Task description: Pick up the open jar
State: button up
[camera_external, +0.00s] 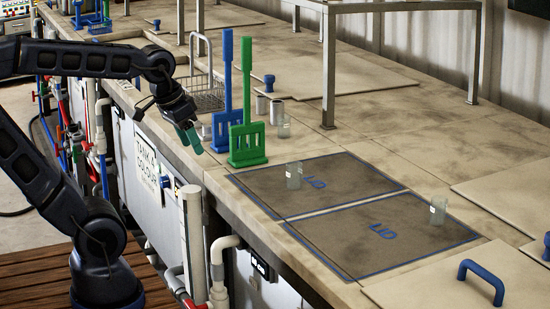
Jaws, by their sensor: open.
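A small clear glass jar (293,175) stands upright on the upper blue-outlined dark panel. A similar jar (437,210) with a white label stands upright near the right end of the lower panel. A third glass jar (284,127) stands behind, beside the metal cans. All are small in the picture, and I cannot tell for certain which is the open jar. My gripper (191,139), with teal fingers, is open and empty. It hangs over the bench's front edge, left of the green rack and well apart from the jars on the panels.
A green rack (247,145) and a blue rack (223,130) with tall handles stand between my gripper and the panels. A wire basket (207,94) and metal cans (276,111) are behind. A blue-handled cover (465,285) lies front right. A metal frame (329,70) stands behind.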

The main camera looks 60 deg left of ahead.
jog(key=shift+o, duration=0.4)
jog(key=shift+s+d+f+m, duration=0.2)
jog(key=shift+s+f+m, duration=0.25)
jog(key=shift+s, duration=0.35)
jog(key=m+g, duration=0.4)
jog(key=m, duration=1.3)
send_over(294, 176)
jog(key=a, duration=0.1)
jog(key=shift+w+a+f, duration=0.1)
jog(key=shift+w+f, duration=0.05)
jog(key=shift+f, duration=1.6)
jog(key=shift+w+a+f, duration=0.15)
jog(key=shift+w+f, duration=0.05)
jog(key=shift+f, duration=1.6)
jog(key=shift+w+a+f, duration=0.1)
jog(key=shift+w+f, duration=0.05)
jog(key=shift+f, duration=1.6)
